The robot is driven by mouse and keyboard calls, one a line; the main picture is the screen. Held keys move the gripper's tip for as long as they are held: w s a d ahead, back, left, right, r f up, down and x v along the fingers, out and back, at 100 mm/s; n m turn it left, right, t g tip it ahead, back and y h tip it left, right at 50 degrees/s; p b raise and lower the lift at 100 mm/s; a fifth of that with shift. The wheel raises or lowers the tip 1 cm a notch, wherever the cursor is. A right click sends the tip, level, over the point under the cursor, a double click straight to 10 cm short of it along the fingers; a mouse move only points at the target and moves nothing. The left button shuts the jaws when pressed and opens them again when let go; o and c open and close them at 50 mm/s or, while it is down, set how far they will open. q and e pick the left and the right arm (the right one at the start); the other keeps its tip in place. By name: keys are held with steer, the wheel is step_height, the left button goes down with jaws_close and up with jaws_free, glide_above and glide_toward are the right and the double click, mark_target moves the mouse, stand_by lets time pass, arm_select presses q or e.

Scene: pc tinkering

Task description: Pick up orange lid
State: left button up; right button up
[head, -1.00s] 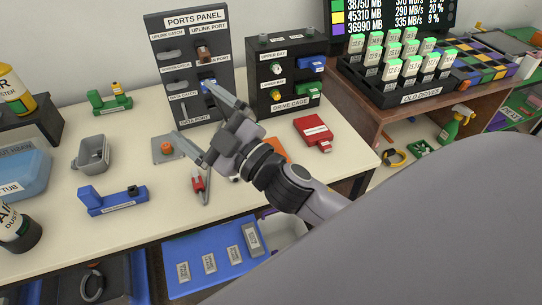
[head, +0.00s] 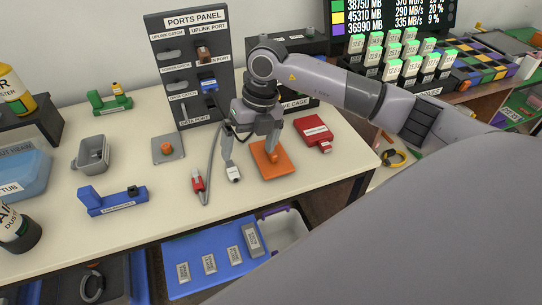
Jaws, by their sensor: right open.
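The orange lid (head: 283,167) is a flat orange square lying on the cream table, in front of the drive cage. My right gripper (head: 250,153) points down at it from above and behind. Its jaws are open. One finger is over the lid's middle and hides part of it, and the other is to the left of the lid, near a grey-white connector. I cannot tell whether the finger touches the lid. My left gripper is not in view.
A red drive (head: 314,131) lies right of the lid. A cable with a red plug (head: 198,184) and a grey-white connector (head: 233,173) lie to its left. A grey plate with an orange knob (head: 166,148) is farther left. The ports panel (head: 172,50) stands behind.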

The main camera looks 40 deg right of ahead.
steer(key=d+h, duration=0.1)
steer(key=d, duration=0.1)
steer(key=d+h, duration=0.1)
steer(key=d, duration=0.1)
steer(key=d+r+m, duration=0.1)
steer(key=shift+w+d+h, duration=0.1)
steer(key=shift+d+h, duration=0.3)
steer(key=shift+d+f, duration=0.15)
steer(key=shift+f, duration=0.15)
step_height(320, 180, down, 6)
steer(key=shift+w+f, duration=0.15)
steer(key=shift+c, duration=0.3)
steer(key=c, duration=1.1)
